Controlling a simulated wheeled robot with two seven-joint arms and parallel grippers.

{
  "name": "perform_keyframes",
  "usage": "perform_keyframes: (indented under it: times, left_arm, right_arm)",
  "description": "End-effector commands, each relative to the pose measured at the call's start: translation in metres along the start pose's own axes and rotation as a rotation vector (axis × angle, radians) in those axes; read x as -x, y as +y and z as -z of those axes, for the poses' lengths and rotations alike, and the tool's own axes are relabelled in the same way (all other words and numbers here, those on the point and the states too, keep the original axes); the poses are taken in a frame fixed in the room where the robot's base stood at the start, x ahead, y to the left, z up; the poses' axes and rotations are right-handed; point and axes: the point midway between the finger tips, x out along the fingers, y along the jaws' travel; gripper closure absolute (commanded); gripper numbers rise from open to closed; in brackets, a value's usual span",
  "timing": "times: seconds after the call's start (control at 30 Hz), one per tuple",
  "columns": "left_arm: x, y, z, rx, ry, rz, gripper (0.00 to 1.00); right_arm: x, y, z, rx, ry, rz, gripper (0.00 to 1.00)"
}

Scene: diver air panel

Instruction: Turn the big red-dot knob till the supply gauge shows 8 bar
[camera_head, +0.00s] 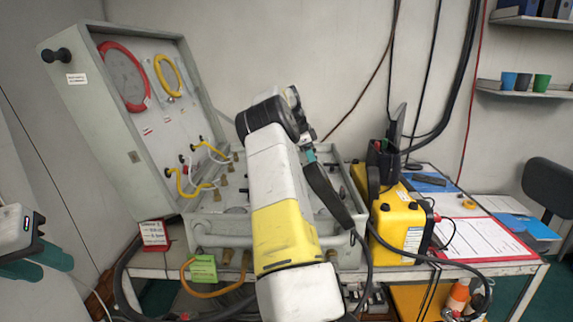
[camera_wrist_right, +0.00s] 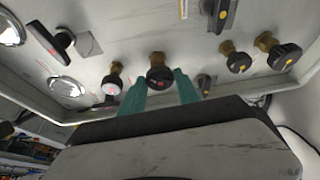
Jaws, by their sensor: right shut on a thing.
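In the right wrist view, my right gripper (camera_wrist_right: 160,92) has its two teal fingers on either side of a black knob (camera_wrist_right: 158,75) on a brass stem, and is shut on it. A small reddish mark shows on that knob's face. Two round gauges, one at the corner (camera_wrist_right: 10,28) and one lower (camera_wrist_right: 66,87), are seen at a steep slant; their readings are not legible, and I cannot tell which is the supply gauge. In the head view, my right arm hides the knob and most of the panel (camera_head: 207,229). My left gripper (camera_head: 38,268) is open and empty at the left edge.
Other knobs with yellow dots (camera_wrist_right: 238,62) and a black lever (camera_wrist_right: 224,14) sit close by. The open case lid (camera_head: 115,150) stands at the left. A yellow device (camera_head: 398,225) and a clipboard sheet (camera_head: 480,238) are at the right.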

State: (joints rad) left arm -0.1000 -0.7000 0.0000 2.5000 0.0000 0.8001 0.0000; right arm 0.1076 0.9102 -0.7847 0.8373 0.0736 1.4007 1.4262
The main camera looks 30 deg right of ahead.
Motion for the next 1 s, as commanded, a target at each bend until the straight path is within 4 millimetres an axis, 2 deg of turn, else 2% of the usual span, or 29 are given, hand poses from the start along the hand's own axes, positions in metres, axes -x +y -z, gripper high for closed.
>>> perform_keyframes:
  times: [0.33, 0.87, 0.9, 0.97, 1.0]
  left_arm:
    - [0.0, 0.0, 0.0, 0.0, 0.0, 0.0, 0.69]
    - [0.0, 0.0, 0.0, 0.0, 0.0, 0.0, 0.69]
    - [0.0, 0.0, 0.0, 0.0, 0.0, 0.0, 0.69]
    - [0.0, 0.0, 0.0, 0.0, 0.0, 0.0, 0.69]
    - [0.0, 0.0, 0.0, 0.0, 0.0, 0.0, 0.69]
  right_arm:
    - [0.0002, -0.0019, -0.0004, -0.121, -0.001, -0.048, 1.0]
    - [0.0001, -0.0019, -0.0008, -0.14, -0.002, -0.056, 1.0]
    - [0.0001, -0.0019, -0.0008, -0.139, -0.002, -0.057, 0.54]
    - [0.0001, -0.0018, -0.0007, -0.139, -0.002, -0.057, 0.42]
    - [0.0001, -0.0018, -0.0007, -0.139, -0.002, -0.057, 0.4]
